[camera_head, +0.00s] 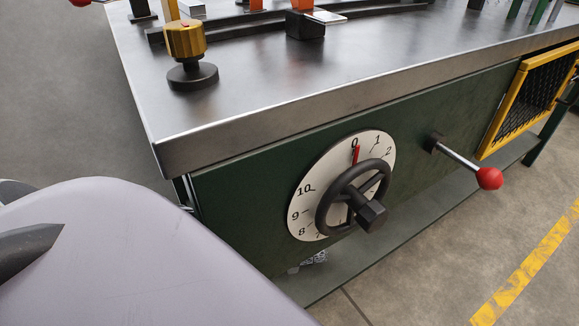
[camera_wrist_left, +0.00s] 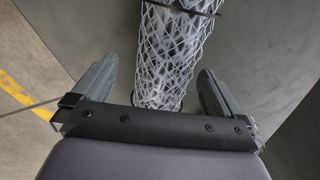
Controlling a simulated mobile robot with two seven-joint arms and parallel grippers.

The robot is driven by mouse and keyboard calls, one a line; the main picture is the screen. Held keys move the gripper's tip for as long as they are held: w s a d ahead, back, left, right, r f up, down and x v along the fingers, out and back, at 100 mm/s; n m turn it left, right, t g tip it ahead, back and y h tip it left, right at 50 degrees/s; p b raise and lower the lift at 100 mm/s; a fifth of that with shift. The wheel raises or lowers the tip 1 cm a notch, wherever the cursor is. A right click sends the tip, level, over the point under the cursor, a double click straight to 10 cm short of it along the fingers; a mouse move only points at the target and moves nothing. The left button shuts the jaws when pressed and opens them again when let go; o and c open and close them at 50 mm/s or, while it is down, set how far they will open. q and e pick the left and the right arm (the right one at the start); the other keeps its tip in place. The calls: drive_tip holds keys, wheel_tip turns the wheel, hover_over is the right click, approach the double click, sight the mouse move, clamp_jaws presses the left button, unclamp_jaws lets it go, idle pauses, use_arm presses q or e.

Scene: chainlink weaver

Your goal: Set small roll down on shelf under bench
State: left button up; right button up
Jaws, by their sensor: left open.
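The small roll (camera_wrist_left: 170,55) is a cylinder of silver wire mesh with a dark tie around it. In the left wrist view it lies lengthwise between the two grey fingers of my left gripper (camera_wrist_left: 157,70), which are open with gaps on both sides. A small bit of the mesh (camera_head: 314,259) shows in the head view under the bench's green front panel, at the shelf (camera_head: 405,232). The roll appears to rest on the grey-green shelf surface, but its contact is partly hidden. My left gripper is hidden in the head view. My right gripper is in neither view.
The steel bench top (camera_head: 270,75) overhangs the shelf. A dial with a black handwheel (camera_head: 352,195) and a red-knobbed lever (camera_head: 489,178) stick out from the front panel. A yellow mesh guard (camera_head: 515,100) is at the right. The floor in front is clear.

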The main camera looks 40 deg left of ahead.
use_arm(q)
drive_tip(key=r+p, duration=0.1)
drive_tip(key=r, duration=0.1)
drive_tip(key=r+p, duration=0.1)
drive_tip(key=r, duration=0.1)
drive_tip(key=shift+s+d, duration=0.2)
drive_tip(key=shift+s+d+r+p, duration=0.15)
drive_tip(key=shift+r+p, duration=0.35)
drive_tip(key=shift+r, duration=0.35)
drive_tip(key=shift+s+d+r+p, duration=0.15)
drive_tip(key=shift+r+p, duration=0.3)
drive_tip(key=shift+r, duration=0.45)
drive_tip(key=shift+s+d+r+p, duration=0.15)
drive_tip(key=shift+r+p, duration=0.35)
drive_tip(key=shift+r, duration=0.35)
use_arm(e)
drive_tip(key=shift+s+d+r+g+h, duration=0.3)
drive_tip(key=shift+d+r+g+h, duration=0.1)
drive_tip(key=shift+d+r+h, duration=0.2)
